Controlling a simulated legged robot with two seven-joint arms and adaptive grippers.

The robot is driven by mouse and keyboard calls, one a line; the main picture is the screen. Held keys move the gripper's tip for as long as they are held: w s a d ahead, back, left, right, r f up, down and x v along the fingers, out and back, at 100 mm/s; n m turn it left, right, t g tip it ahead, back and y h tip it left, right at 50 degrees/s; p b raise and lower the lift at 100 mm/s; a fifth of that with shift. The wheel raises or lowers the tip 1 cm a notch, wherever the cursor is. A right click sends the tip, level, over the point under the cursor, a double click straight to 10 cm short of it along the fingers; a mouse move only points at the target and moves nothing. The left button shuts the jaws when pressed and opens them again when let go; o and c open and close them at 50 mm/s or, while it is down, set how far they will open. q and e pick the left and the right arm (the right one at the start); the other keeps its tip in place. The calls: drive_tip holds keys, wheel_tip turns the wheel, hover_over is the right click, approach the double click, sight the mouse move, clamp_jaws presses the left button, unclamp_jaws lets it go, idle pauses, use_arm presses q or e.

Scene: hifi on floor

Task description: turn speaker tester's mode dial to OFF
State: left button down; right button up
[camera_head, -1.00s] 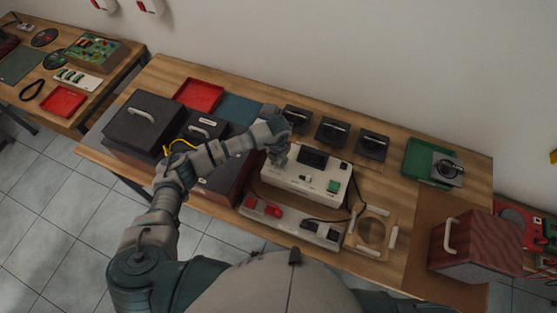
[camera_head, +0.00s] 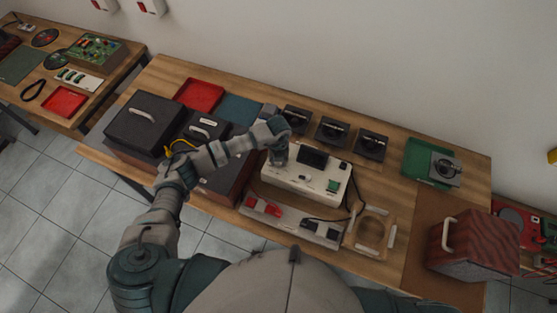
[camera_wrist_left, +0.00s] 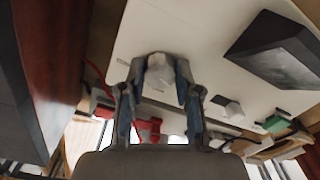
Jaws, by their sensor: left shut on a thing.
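The speaker tester (camera_head: 300,184) is a cream-white box with a dark display (camera_head: 313,158) and a green button (camera_head: 333,185) on top. My left gripper (camera_head: 278,158) points down at the left part of its top. In the left wrist view, my left gripper (camera_wrist_left: 159,78) is shut on a pale, faceted knob, the mode dial (camera_wrist_left: 158,72), with one finger on either side. The dial's markings and setting cannot be read. A second pale knob (camera_wrist_left: 233,110) stands apart from the fingers. My right gripper is not in view.
Several black units (camera_head: 333,131) stand behind the tester. A grey strip with red and black parts (camera_head: 292,222) lies in front. Dark cases (camera_head: 146,121) are to the left, and a wooden speaker box (camera_head: 474,247) is at the right. A black cable (camera_head: 357,193) runs beside the tester.

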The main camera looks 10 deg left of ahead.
use_arm(q)
drive_tip(key=shift+w+r, duration=0.15)
drive_tip(key=c, duration=0.8)
unclamp_jaws()
wheel_tip(320, 180, up, 12)
drive_tip(key=shift+f, duration=0.2)
